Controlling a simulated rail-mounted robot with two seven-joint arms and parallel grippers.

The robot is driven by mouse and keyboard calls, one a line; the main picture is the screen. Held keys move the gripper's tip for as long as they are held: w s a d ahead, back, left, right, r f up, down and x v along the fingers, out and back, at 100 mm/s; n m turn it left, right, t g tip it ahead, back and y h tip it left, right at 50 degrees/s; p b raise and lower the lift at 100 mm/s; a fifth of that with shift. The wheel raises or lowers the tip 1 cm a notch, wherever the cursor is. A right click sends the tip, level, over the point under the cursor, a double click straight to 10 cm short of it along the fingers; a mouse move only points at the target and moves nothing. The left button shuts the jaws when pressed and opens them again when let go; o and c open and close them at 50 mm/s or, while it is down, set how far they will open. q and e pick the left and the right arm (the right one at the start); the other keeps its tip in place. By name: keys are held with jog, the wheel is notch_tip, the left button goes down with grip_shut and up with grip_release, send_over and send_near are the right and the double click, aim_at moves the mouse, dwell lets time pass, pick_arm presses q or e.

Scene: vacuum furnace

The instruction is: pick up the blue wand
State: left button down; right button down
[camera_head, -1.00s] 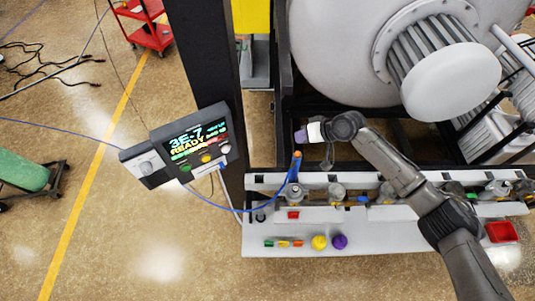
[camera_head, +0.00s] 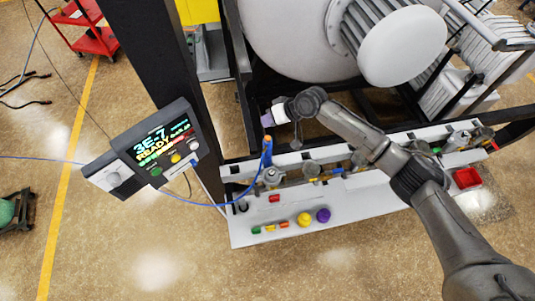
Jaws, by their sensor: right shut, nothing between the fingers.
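The blue wand (camera_head: 267,155) stands roughly upright at the left part of the white panel, with an orange tip at its top. A thin blue cable runs from its lower end to the left, past the display box. My right gripper (camera_head: 267,118) reaches in from the right, with pale purple fingertips pointing left. It is shut and empty, just above the wand's orange tip in the picture; they appear apart, but I cannot tell the depth between them. My left gripper is out of view.
The display box (camera_head: 158,146) reading "READY" is left of the wand, on a dark post (camera_head: 160,60). The large furnace vessel (camera_head: 285,35) is behind.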

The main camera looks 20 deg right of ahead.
jog(key=c, duration=1.8)
grip_release()
jog(key=o, duration=1.1)
jog(key=shift+o, duration=0.2)
